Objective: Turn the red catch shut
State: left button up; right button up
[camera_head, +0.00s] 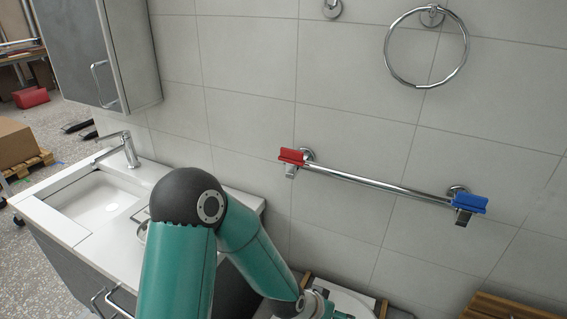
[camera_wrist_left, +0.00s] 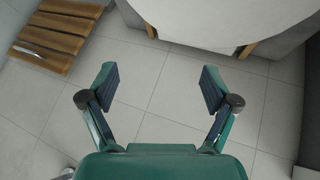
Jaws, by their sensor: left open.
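The red catch (camera_head: 292,156) sits at the left end of a chrome towel bar (camera_head: 380,183) on the tiled wall in the head view. A metal piece hangs just below it. A blue catch (camera_head: 469,203) sits at the bar's right end. My left arm crosses the lower middle of the head view, and its gripper is at the bottom edge, mostly cut off, well below the bar. In the left wrist view my left gripper (camera_wrist_left: 160,85) is open and empty, with floor tiles between and beyond its fingers. No catch shows in that view. My right gripper is not in view.
A washbasin (camera_head: 100,205) with a tap (camera_head: 125,150) and a wall cabinet (camera_head: 100,50) are at the left. A towel ring (camera_head: 427,47) hangs above the bar. A wooden slatted piece (camera_wrist_left: 55,40) and a white rounded surface (camera_wrist_left: 215,18) show in the wrist view.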

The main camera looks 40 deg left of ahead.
pick_arm(q)
jog(key=w+a+r+t+y+b, duration=0.2)
jog(key=w+a+r+t+b, duration=0.1)
jog(key=a+r, duration=0.55)
jog(key=t+y+b, duration=0.6)
jog(key=t, duration=0.1)
send_near(289, 152)
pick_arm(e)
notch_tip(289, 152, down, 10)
pick_arm(q)
jog(key=shift+n, duration=0.4)
jog(key=p+x, duration=0.4)
jog(key=x, duration=0.5)
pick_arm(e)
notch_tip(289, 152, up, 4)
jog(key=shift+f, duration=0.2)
pick_arm(q)
jog(key=shift+c, duration=0.3)
